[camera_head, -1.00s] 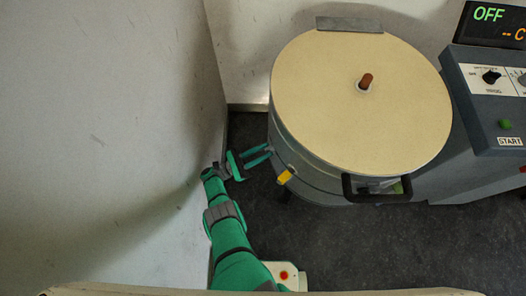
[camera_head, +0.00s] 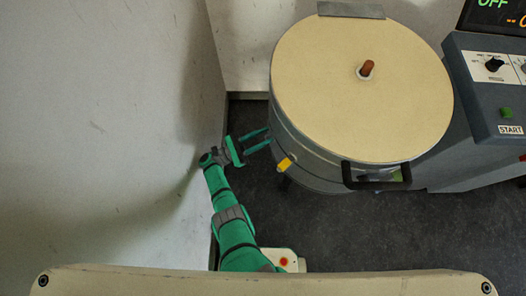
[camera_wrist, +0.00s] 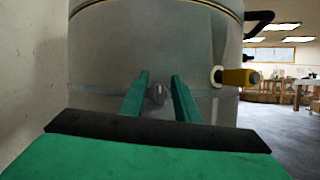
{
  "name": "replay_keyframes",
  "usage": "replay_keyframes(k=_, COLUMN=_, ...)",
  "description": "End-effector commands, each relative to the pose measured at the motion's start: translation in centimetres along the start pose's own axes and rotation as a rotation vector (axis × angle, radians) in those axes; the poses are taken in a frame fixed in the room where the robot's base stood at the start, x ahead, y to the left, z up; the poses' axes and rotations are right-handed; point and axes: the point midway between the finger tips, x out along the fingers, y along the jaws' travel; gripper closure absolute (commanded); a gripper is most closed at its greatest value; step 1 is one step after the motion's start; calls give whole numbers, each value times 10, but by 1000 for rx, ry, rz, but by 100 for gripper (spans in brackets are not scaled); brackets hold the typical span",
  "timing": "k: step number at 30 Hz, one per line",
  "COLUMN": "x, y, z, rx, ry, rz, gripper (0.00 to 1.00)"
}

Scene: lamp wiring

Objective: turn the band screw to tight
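The band screw (camera_wrist: 158,93) is a small grey knob on the metal band (camera_wrist: 95,90) around the round kiln (camera_wrist: 185,50). In the wrist view it shows between and beyond my gripper's two green fingers. My gripper (camera_wrist: 158,92) is open, with one finger on each side of the screw. I see no clear contact, and the depth gap is hard to judge. In the head view my gripper (camera_head: 262,140) points at the left side of the kiln (camera_head: 305,165), and the screw cannot be made out there.
A yellow-handled plug (camera_wrist: 238,77) sticks out right of the screw, also in the head view (camera_head: 286,163). A white wall (camera_head: 165,110) stands close left of my arm. A black lid handle (camera_head: 376,178) and a control box (camera_head: 485,90) are at the right.

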Motion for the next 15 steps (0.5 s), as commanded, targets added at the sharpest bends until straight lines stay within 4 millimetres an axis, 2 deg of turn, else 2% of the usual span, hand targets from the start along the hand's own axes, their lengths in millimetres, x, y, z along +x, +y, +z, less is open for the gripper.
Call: replay_keyframes(k=15, x=6, y=-24, z=43, rx=3, ry=-1, rz=1, gripper=71)
